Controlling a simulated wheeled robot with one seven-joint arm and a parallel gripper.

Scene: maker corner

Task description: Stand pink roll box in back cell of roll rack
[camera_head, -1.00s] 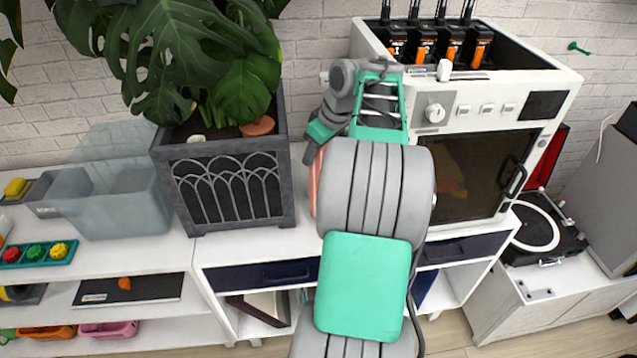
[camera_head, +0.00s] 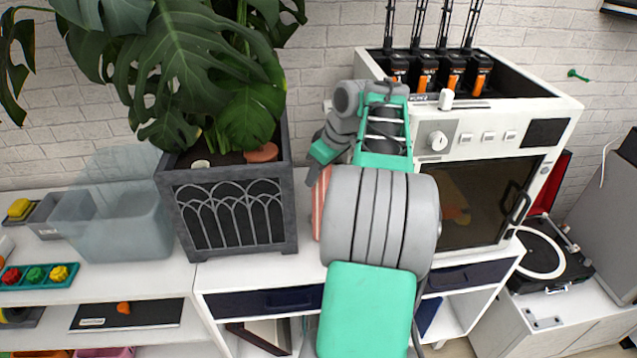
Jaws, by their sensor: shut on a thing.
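My gripper (camera_head: 316,166) is left of the white oven-like machine, above the white cabinet top and seen from behind my arm. Its fingers are partly hidden, but it appears shut on the pink-and-white striped box (camera_head: 318,212), which I take to be the pink roll box. The box stands roughly upright beside the dark planter. My forearm covers most of it, so I cannot tell whether its base touches the cabinet top. I cannot make out the roll rack or its back cell; my arm hides the area around the box.
The dark grey planter (camera_head: 229,209) with a large leafy plant stands close to the left. The white machine (camera_head: 440,141) stands to the right, holding several black-and-orange devices on top. A translucent bin (camera_head: 115,229) is far left. A record player (camera_head: 545,252) is far right.

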